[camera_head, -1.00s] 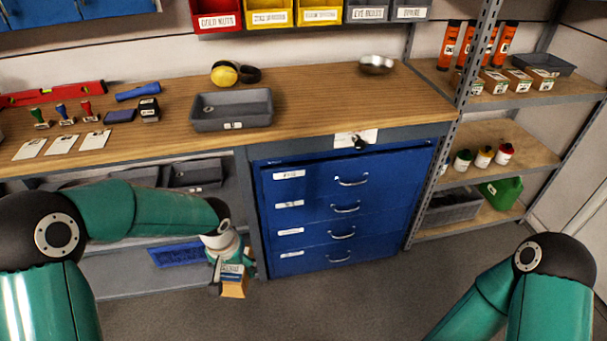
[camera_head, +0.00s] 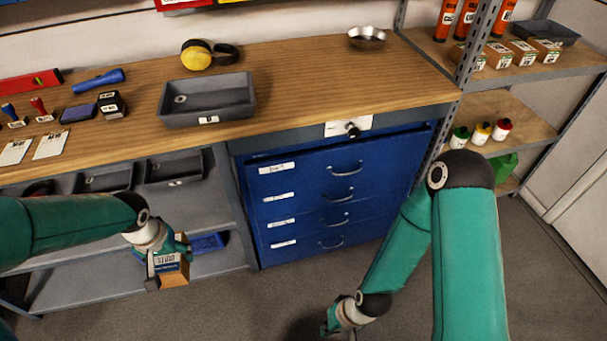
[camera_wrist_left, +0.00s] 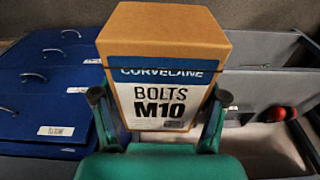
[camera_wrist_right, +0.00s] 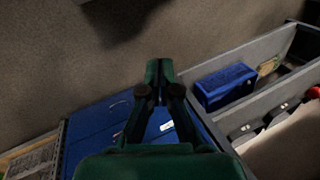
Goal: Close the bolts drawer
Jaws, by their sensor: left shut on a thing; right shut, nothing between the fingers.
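The blue drawer cabinet (camera_head: 258,228) stands under the bench, with several handled drawers in a column. Its top drawer (camera_head: 310,178) appears to stand out slightly, with a dark gap above its front. I cannot read its label, so I cannot tell which drawer is for bolts. My left gripper (camera_wrist_left: 160,97) is shut on a cardboard box marked BOLTS M10 (camera_wrist_left: 160,65). In the head view, the box (camera_head: 175,274) is left of the cabinet, near the lower shelf. My right gripper (camera_wrist_right: 155,90) is shut and empty, low in front of the cabinet and apart from it.
A grey tray (camera_head: 208,106) and a metal bowl (camera_head: 367,40) sit on the wooden bench top (camera_head: 310,85). A key-like knob (camera_head: 352,131) is on the bench edge above the drawers. Shelves with grey bins (camera_head: 175,167) are left of the cabinet. The floor in front is clear.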

